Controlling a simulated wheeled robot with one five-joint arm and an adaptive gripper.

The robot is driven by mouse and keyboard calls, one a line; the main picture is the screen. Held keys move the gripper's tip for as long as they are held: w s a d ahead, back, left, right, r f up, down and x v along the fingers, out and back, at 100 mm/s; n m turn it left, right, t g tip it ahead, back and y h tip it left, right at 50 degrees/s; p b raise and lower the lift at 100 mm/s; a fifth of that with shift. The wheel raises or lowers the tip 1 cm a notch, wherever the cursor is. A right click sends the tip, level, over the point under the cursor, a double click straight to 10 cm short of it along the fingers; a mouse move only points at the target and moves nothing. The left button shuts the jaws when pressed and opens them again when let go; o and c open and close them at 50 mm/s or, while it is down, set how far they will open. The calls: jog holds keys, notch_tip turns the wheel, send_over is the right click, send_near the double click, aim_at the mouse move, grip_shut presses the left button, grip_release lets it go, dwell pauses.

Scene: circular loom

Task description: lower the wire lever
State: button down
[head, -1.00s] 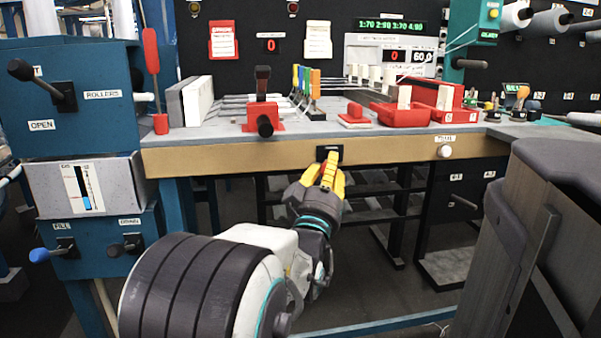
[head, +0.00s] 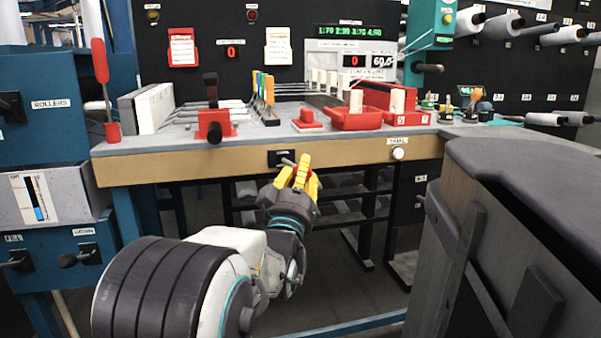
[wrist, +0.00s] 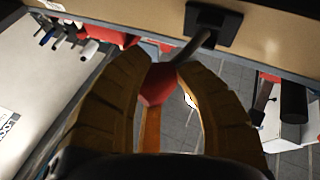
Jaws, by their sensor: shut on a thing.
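A lever with a grey rod (head: 288,161) comes out of a black plate (head: 277,156) on the tan front edge of the table. The plate's label is too small to read. In the wrist view the rod (wrist: 192,46) runs from the black plate (wrist: 222,27) to a red knob (wrist: 158,85) between my fingers. My gripper (head: 299,173), with yellow fingers, is shut on that knob, in front of and slightly right of the plate. The fingers partly cover the knob, and the rod slants toward my gripper.
A white knob (head: 398,154) is on the same edge, farther right. Red trays (head: 356,118) and coloured upright levers (head: 263,90) stand on the table. Blue cabinets (head: 45,140) with levers are at left. A large dark grey body (head: 470,230) fills the right foreground.

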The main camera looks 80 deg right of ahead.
jog(key=shift+s+a+r, duration=0.1)
jog(key=shift+s+r, duration=0.1)
jog(key=shift+r, duration=0.05)
jog(key=c, duration=1.1)
grip_release()
jog(key=shift+s, duration=0.1)
jog(key=shift+o, duration=1)
jog(key=shift+f, duration=0.1)
jog(key=shift+a+f, duration=0.1)
jog(key=v, duration=0.7)
jog(key=shift+a, duration=0.15)
